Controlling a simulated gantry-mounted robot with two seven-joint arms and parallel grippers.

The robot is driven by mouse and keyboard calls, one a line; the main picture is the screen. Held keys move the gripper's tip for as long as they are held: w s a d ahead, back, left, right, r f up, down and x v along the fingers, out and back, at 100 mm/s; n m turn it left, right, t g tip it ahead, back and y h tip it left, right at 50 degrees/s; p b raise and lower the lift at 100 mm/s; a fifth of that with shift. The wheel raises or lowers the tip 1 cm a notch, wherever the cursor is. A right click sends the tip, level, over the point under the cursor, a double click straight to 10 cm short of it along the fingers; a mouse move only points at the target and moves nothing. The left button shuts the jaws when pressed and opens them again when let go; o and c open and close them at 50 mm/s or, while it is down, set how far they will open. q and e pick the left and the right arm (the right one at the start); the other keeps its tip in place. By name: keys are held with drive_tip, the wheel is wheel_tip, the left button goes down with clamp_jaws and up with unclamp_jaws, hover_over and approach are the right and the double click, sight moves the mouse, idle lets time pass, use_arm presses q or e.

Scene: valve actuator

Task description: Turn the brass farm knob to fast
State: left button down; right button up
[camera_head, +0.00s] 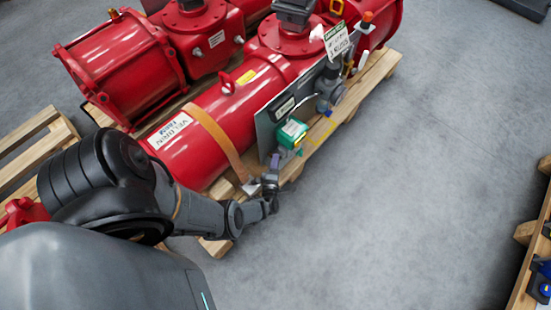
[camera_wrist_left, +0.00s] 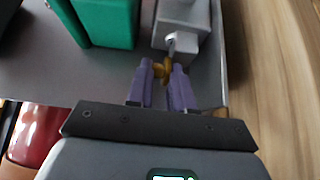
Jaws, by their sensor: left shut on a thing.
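The brass knob (camera_wrist_left: 162,70) shows in the left wrist view, at the end of a small stem on a grey block (camera_wrist_left: 184,24). My left gripper (camera_wrist_left: 163,68) has its two purple fingers closed on the knob, one on each side. In the head view my left gripper (camera_head: 274,163) is at the lower end of the grey panel (camera_head: 266,130), just below the green box (camera_head: 292,132). The knob is too small to make out in the head view. Any speed marking cannot be read. My right gripper is not in view.
The panel is mounted beside a large red cylinder (camera_head: 225,108) on a wooden pallet (camera_head: 350,100). An orange strap (camera_head: 215,135) runs over the cylinder. The green box (camera_wrist_left: 104,22) is left of the knob in the wrist view. Open grey floor lies to the right.

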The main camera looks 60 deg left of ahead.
use_arm(q)
drive_tip(key=shift+w+a+r, duration=0.1)
drive_tip(key=shift+w+r, duration=0.1)
drive_tip(key=shift+r, duration=0.1)
drive_tip(key=shift+w+n+g+y+b, duration=0.2)
drive_tip(key=shift+n+g+y+b, duration=0.5)
drive_tip(key=shift+n+g, duration=0.4)
drive_tip(key=shift+w+n+g+y+b, duration=0.2)
drive_tip(key=shift+n+g+y+b, duration=0.5)
drive_tip(key=shift+g, duration=0.7)
drive_tip(key=shift+w+r+n+g+y+b, duration=0.15)
drive_tip(key=shift+n+g+b, duration=0.2)
drive_tip(key=shift+n+g, duration=0.35)
drive_tip(key=shift+f+n+g+y+b, duration=0.15)
drive_tip(key=shift+n+g+b, duration=0.25)
drive_tip(key=shift+g, duration=0.6)
drive_tip(key=shift+r+g, duration=0.15)
drive_tip(key=shift+g, duration=0.25)
drive_tip(key=shift+n, duration=0.3)
drive_tip(key=c, duration=1.1)
unclamp_jaws()
drive_tip(key=shift+d, duration=0.25)
drive_tip(key=shift+f, duration=0.2)
